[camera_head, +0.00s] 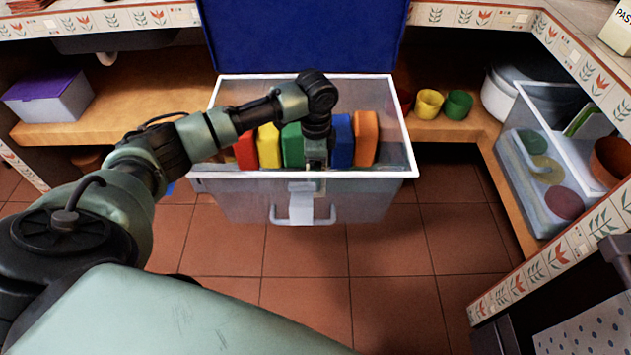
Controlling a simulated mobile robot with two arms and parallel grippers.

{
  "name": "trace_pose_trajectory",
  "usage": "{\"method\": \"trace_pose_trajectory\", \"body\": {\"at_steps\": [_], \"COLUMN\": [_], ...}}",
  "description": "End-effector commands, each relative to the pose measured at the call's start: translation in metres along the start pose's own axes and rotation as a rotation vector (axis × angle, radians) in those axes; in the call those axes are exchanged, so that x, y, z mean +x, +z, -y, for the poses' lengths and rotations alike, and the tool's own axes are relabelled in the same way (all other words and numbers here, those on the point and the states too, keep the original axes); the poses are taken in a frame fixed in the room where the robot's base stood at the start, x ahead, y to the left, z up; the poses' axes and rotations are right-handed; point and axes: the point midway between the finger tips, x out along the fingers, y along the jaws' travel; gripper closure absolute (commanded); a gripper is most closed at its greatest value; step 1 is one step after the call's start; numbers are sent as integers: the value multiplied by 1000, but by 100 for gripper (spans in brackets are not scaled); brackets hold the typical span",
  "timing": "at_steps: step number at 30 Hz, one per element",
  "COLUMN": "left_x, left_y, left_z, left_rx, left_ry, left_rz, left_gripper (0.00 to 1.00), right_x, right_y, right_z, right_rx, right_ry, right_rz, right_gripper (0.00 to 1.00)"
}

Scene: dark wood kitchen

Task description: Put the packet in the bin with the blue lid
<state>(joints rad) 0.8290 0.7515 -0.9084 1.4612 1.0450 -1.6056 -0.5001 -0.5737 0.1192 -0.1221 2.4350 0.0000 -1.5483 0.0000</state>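The bin with the blue lid (300,35) stands open in the middle, its lid raised at the back. Its clear box has a white rim (408,150) and a grey front latch (301,203). Inside stand several upright coloured packets: red (245,151), yellow (268,147), green (292,145), blue (342,141) and orange (365,138). My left arm comes in over the bin, and my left gripper (315,163) points down inside it, between the green and blue packets. Its fingertips are small and partly hidden, so I cannot tell whether it holds anything. My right gripper is out of view.
A grey box with a purple lid (45,88) sits on the left wooden shelf. Yellow (429,103) and green (458,104) cups stand right of the bin. A clear bin with a white rim (552,128) holds dishes at the right. The tiled floor in front is clear.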

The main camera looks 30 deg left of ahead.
Motion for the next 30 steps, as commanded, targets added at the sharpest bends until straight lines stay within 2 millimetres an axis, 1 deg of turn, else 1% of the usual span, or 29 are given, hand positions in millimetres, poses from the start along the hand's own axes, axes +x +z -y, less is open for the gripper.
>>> {"method": "trace_pose_trajectory", "body": {"at_steps": [4, 6, 9, 12, 23, 24, 25, 26, 30], "left_x": [9, 19, 36, 46, 47, 48, 48, 48, 48], "left_y": [0, 0, 0, 0, 0, 0, 0, 0, 0], "left_z": [0, 0, -1, 0, 0, 0, 0, 0, 0], "left_rx": [0, 1, 0, 0, -1, -1, -1, 0, 0], "left_ry": [-1, 0, 2, 0, 0, 0, 0, 0, 0], "left_rz": [-1, 0, 0, -1, -1, 0, 0, 0, 0], "left_gripper": [80, 80, 80, 80, 80, 15, 6, 1, 1], "right_x": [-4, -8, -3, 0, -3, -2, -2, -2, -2], "right_y": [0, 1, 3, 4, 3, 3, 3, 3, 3], "right_z": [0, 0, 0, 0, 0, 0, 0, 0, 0], "right_rx": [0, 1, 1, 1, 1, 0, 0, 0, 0], "right_ry": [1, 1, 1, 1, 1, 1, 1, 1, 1], "right_rz": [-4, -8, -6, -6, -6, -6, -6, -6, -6], "right_gripper": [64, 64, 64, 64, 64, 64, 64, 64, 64]}}
